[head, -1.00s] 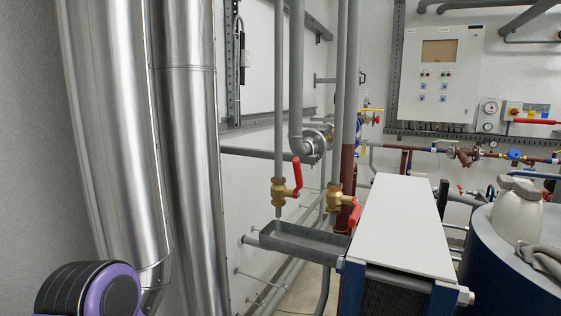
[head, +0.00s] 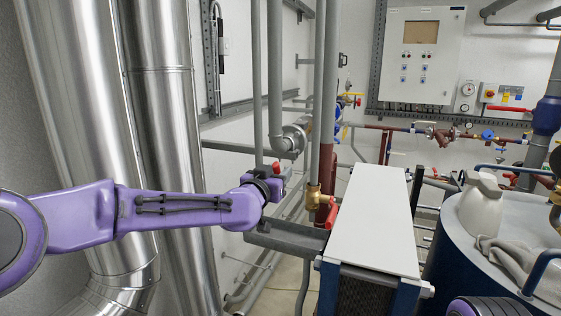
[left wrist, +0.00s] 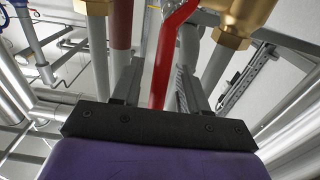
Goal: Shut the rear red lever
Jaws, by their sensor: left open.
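Two brass valves with red levers sit on vertical grey pipes above a grey trough. The left valve's red lever (head: 276,168), apparently the rear one, shows only its top; my left gripper (head: 283,176) hides the rest and the valve body. In the left wrist view a red lever (left wrist: 163,62) runs between my open fingers (left wrist: 158,78), with space on both sides and no clear contact. A brass valve body (left wrist: 240,18) is at upper right there. The other red lever (head: 332,212) hangs slanted beside its brass valve (head: 316,198). My right gripper is not in view.
The grey trough (head: 290,240) lies just below the left gripper. A white-topped plate exchanger (head: 370,220) stands right of it. Large shiny ducts (head: 165,130) stand behind my left arm. A blue tank (head: 450,245) is at right.

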